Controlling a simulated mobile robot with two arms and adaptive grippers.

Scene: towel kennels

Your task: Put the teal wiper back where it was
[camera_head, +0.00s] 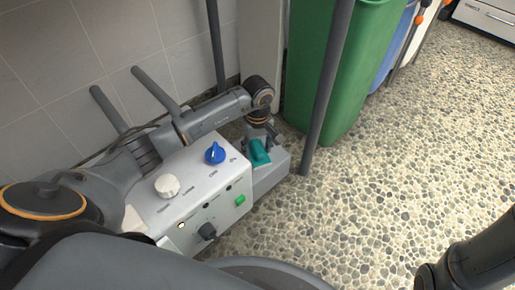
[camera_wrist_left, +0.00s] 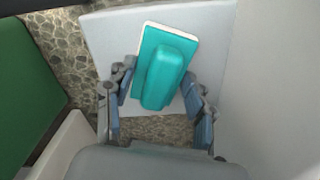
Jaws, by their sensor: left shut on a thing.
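The teal wiper (camera_head: 260,153) is a small teal block with a raised rounded grip and a pale edge. It also shows in the left wrist view (camera_wrist_left: 163,75), slightly tilted in the picture. My left gripper (camera_head: 259,142) is shut on the wiper, with one finger on each side of its grip. The wiper is over a light grey ledge (camera_head: 271,174) at the end of a white control box. I cannot tell whether the wiper touches the ledge. My right arm shows at the lower right, but its gripper is out of view.
The white control box (camera_head: 190,195) has a white knob (camera_head: 167,186), a blue knob (camera_head: 215,154) and a green button (camera_head: 240,200). A dark grey post (camera_head: 326,95) stands close to the ledge, before a green bin (camera_head: 353,80).

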